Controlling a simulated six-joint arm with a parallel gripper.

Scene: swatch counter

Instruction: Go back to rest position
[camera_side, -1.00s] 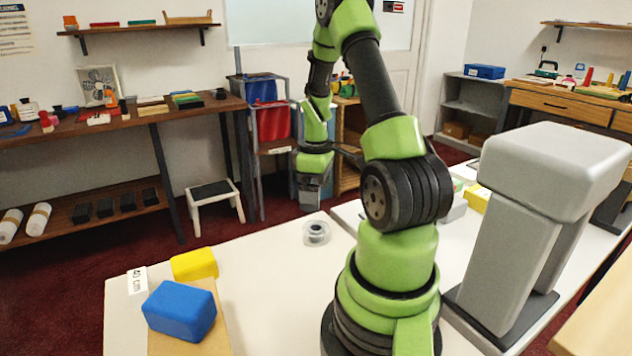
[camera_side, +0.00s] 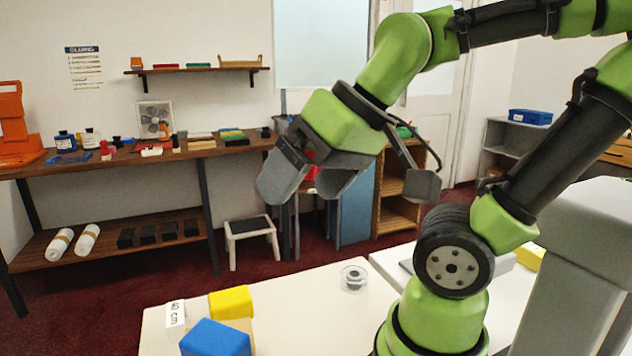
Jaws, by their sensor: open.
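My gripper (camera_side: 308,188) is open and empty, its two grey fingers spread apart. It hangs in the air well above the white table (camera_side: 300,310), at the end of my raised green and black arm. A blue block (camera_side: 215,340) and a yellow block (camera_side: 231,302) sit at the table's left end, below and left of my gripper. A round clear and grey ring-shaped item (camera_side: 353,278) lies on the table behind them, to the right. Nothing touches my gripper.
A small white label stand (camera_side: 175,318) marked "40 cm" stands beside the yellow block. A wooden workbench (camera_side: 150,152) with bottles and blocks runs along the back wall. A white step stool (camera_side: 250,240) stands on the floor. The table's middle is clear.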

